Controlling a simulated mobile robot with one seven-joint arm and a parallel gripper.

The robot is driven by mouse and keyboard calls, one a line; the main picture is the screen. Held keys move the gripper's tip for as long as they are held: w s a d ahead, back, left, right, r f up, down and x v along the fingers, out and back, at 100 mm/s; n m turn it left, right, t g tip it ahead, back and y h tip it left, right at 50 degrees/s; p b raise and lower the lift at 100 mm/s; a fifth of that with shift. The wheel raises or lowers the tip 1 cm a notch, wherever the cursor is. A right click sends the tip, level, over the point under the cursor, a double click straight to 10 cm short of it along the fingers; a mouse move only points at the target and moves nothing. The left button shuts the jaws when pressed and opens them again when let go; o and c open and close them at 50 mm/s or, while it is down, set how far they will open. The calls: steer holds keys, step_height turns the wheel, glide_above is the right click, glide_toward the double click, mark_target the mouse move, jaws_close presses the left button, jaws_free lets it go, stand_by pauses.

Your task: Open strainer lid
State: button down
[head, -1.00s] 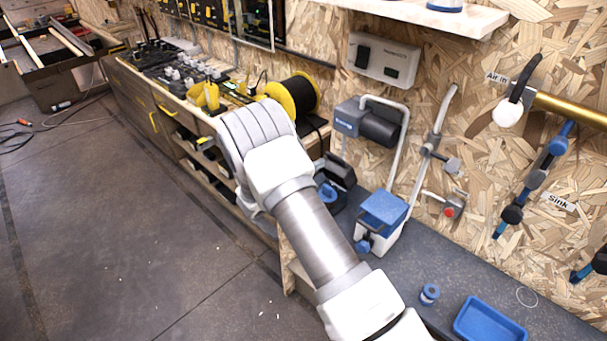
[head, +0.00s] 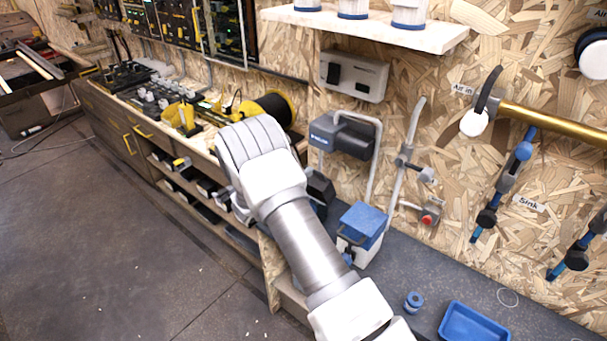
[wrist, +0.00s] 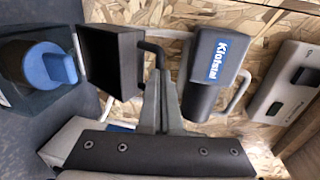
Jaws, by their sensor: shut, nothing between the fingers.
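The strainer appears to be the white box with a blue lid (head: 366,221) on the dark counter. The lid looks closed, lying flat on top, with a dark loop handle and a blue part at its front. In the wrist view its pale side and a thin blue strip show at lower left, mostly hidden by my gripper (wrist: 160,78). My gripper is shut and empty, with its fingers in front of the wall between a black open box (wrist: 110,60) and the black pump (wrist: 208,75). In the head view the fingers are hidden behind my wrist, left of the strainer.
A blue knob (wrist: 50,65) on a dark housing is left of the black box. A grey control box (head: 354,75) hangs above the pump. Pale pipes run down the wall. A small blue reel (head: 413,302) and a blue tray (head: 474,323) are on the counter.

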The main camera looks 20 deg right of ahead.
steer(key=w+d+r+p, duration=0.1)
steer(key=d+g+y+p, duration=0.1)
steer(key=p, duration=0.1)
steer(key=shift+w+d+r+y, duration=0.25)
steer(key=shift+w+r+y, duration=0.05)
steer(key=shift+w+r, duration=0.05)
steer(key=x, duration=0.3)
steer(key=shift+w+d+r, duration=0.2)
steer(key=shift+w+d, duration=0.1)
steer(key=shift+d, duration=0.05)
steer(key=shift+r+x, duration=0.15)
steer(key=shift+x, duration=0.55)
steer(key=shift+r+x, duration=0.1)
steer(key=shift+x, duration=0.6)
steer(key=shift+d, duration=0.1)
